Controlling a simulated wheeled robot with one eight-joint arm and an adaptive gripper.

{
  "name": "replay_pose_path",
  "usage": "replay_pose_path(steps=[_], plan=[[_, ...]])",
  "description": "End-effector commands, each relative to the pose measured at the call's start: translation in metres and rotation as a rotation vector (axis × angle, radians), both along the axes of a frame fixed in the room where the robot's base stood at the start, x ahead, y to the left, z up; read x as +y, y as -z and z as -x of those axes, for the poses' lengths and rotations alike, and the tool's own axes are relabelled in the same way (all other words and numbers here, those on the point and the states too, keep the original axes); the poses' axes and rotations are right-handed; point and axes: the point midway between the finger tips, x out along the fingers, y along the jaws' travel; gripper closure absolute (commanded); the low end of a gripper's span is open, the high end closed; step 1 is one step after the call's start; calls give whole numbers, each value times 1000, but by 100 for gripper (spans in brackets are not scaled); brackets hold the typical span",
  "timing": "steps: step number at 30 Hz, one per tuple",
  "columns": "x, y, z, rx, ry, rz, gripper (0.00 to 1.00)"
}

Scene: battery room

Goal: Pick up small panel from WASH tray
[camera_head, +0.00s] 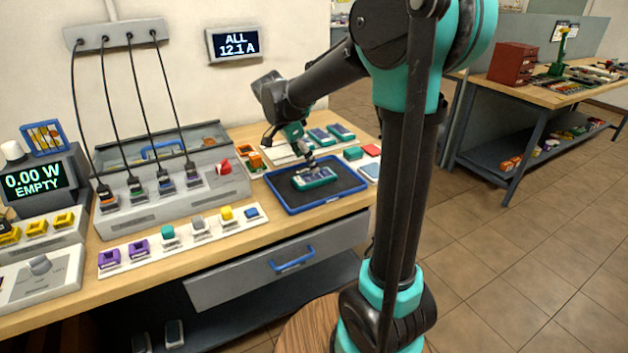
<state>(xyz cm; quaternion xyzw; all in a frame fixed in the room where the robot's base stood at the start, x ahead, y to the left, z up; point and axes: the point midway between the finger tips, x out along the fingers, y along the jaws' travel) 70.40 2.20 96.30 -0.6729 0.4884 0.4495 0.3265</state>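A dark tray with a blue rim (354,191) lies on the wooden bench; no WASH label is readable on it. A small panel (316,182) with a green frame and a dark bluish face lies on the tray. My gripper (310,165) points down from the upper left, with its fingertips right at or just above the panel's top. At this size I cannot tell whether the fingers touch the panel, or whether they are open or shut. The gripper partly hides the panel's far edge.
Behind the tray, a white strip holds similar panels (340,132). Small coloured blocks lie at the right, including a red one (371,150). A grey charging rack (160,205) with cables stands left. A row of coloured connectors (199,226) lies in front.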

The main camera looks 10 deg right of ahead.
Motion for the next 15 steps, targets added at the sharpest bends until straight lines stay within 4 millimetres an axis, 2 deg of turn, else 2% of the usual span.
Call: replay_pose_path(steps=[8,15], plan=[[-7,18,-2,0,0,0,21],[-19,50,-6,1,1,0,21]])
